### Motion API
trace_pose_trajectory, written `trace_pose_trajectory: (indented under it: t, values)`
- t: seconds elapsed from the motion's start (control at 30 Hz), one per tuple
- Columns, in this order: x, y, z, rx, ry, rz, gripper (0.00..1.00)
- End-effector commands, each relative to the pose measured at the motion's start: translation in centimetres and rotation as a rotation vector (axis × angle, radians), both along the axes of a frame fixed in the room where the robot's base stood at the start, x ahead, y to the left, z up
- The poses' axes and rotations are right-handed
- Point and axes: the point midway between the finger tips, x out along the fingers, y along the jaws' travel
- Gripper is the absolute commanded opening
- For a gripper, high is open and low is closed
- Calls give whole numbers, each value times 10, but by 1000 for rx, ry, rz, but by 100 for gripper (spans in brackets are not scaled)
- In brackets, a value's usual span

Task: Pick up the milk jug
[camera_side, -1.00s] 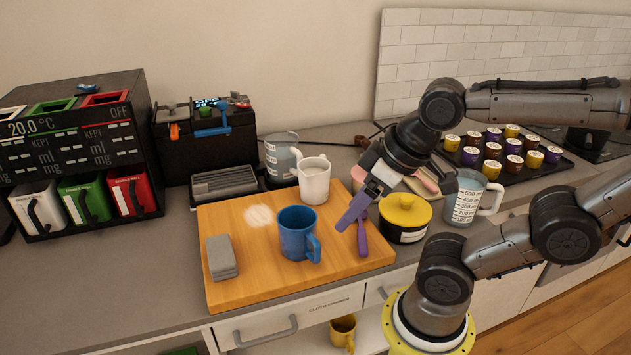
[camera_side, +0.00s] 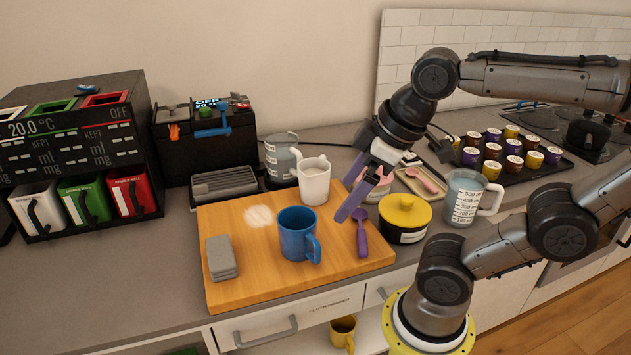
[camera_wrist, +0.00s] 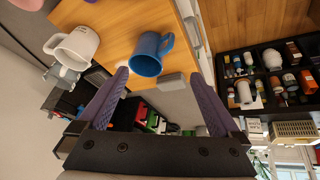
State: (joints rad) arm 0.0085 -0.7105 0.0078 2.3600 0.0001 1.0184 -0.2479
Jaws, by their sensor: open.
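A white jug (camera_side: 314,181) with a handle, which I take to be the milk jug, stands upright at the back of the wooden board (camera_side: 232,288). It also shows at the upper left of the wrist view (camera_wrist: 76,47). My gripper (camera_side: 350,197) is open and empty, with purple fingers. In the side view it hangs above the board's right part, to the right of the jug and apart from it. In the wrist view the jug lies to the left of the fingers (camera_wrist: 158,75), not between them.
A blue mug (camera_side: 297,233), grey cloths (camera_side: 221,257) and a purple spoon (camera_side: 362,236) are on the board. A glass container (camera_side: 281,158) stands behind the white jug. A yellow-lidded pot (camera_side: 405,215) and a measuring jug (camera_side: 464,200) stand to the right.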

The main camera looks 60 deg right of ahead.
Motion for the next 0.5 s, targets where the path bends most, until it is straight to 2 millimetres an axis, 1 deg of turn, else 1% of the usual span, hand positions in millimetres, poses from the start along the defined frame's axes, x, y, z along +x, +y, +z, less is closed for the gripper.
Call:
trace_pose_trajectory:
  t: [0.03,0.1,0.17,0.27,0.3,0.37,0.4,0.47,0.5]
  values:
    - [12,-4,13,-23,19,26,100]
    - [27,-12,28,-53,49,59,100]
    - [43,-21,39,-75,80,81,100]
    - [73,-42,55,-101,140,102,100]
    - [85,-53,58,-107,167,107,100]
    - [104,-72,62,-111,207,109,100]
    - [115,-86,63,-111,233,107,100]
    - [132,-108,61,-106,271,99,100]
    - [142,-125,58,-99,295,89,100]
